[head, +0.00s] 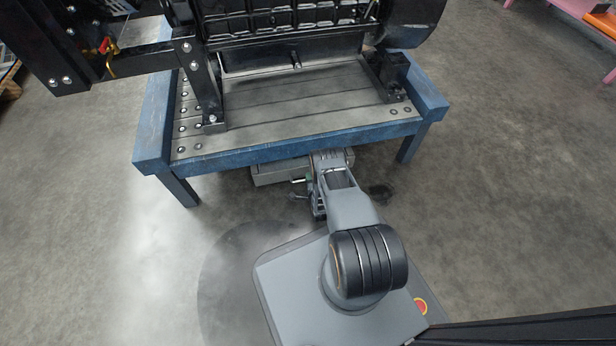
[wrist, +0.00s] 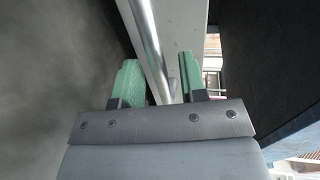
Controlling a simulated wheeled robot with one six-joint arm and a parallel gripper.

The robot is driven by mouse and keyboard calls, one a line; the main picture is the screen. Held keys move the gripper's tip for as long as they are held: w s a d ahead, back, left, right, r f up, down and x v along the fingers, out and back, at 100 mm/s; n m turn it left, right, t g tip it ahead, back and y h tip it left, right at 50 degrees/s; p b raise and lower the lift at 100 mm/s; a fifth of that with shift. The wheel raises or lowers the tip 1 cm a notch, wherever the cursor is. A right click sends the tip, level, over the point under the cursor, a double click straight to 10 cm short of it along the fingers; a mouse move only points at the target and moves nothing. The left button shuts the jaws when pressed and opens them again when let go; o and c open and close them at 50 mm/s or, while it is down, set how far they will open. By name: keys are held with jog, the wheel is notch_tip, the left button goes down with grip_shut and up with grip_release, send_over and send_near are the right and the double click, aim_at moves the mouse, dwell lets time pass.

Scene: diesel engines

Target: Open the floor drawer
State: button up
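The floor drawer (head: 275,173) is a low grey box under the front edge of the blue bench, partly hidden by my arm. In the wrist view its pale front panel (wrist: 183,32) runs up the picture, with a round metal bar handle (wrist: 148,42) in front of it. My gripper (wrist: 158,76) has green finger pads standing apart. The handle passes between them, with a visible gap to the left pad; contact with the right pad cannot be told. In the head view my gripper (head: 303,190) is small and low, close to the drawer's front.
The blue bench (head: 290,151) stands above the drawer, bearing a large black engine (head: 290,20) on supports. Its legs (head: 180,189) flank the drawer. The concrete floor is clear left and right. An orange and pink table (head: 585,8) stands far at the top right.

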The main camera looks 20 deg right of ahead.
jog(key=shift+w+d+f, duration=0.1)
jog(key=shift+w+d, duration=0.05)
jog(key=shift+w, duration=0.35)
jog(key=shift+c, duration=0.3)
grip_shut()
